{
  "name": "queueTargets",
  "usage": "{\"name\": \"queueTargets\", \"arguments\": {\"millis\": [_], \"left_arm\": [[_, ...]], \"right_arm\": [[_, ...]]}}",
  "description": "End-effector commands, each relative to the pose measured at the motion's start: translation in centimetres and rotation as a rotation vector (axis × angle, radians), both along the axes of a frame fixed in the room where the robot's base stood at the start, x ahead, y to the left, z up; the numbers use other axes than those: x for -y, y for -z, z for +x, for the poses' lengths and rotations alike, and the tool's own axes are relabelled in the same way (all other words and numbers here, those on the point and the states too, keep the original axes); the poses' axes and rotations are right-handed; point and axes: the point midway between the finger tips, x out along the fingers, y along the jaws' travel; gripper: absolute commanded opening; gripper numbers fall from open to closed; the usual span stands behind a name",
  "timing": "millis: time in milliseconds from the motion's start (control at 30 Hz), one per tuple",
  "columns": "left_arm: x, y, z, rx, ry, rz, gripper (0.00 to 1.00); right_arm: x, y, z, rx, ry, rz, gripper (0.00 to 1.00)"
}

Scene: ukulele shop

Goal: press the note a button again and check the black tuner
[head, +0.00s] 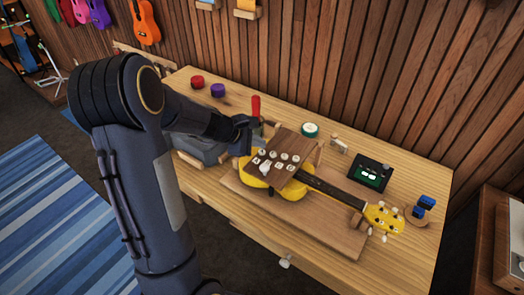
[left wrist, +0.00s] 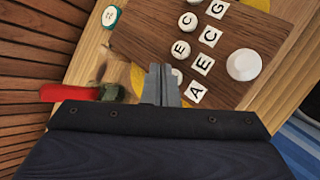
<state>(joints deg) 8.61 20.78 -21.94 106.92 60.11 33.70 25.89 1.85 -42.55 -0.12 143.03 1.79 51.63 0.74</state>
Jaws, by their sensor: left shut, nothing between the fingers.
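A brown button board (head: 285,150) lies over the body of a yellow ukulele (head: 255,180) on the bench. It carries white round buttons, letter labels and one larger white knob (left wrist: 244,64). In the left wrist view the A label (left wrist: 195,92) is beside my left gripper (left wrist: 162,75). The round note A button (left wrist: 177,74) is partly hidden at the fingertips; I cannot tell whether they touch it. My left gripper, also in the head view (head: 250,149), is shut and empty. The black tuner (head: 370,173) stands at the right with a lit green screen, too small to read. My right gripper is not in view.
A red-handled tool (head: 256,106) stands behind my left gripper. Red (head: 197,82) and purple (head: 218,90) round items are at the back left. A green-and-white round item (head: 310,129) lies behind the board. A blue item (head: 425,203) is near the right edge.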

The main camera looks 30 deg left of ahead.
Motion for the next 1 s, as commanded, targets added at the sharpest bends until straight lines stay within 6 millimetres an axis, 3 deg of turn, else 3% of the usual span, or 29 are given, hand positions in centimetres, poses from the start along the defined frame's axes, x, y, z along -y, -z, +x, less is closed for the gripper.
{"name": "queueTargets", "arguments": {"millis": [767, 1000], "left_arm": [[-0.01, 0.01, 0.01, 0.0, 0.0, 0.0, 0.0], [-0.01, 0.73, -0.01, 0.0, 0.0, 0.0, 0.0]], "right_arm": [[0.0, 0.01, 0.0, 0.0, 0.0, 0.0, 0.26], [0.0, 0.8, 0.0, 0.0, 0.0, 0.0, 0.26]]}}
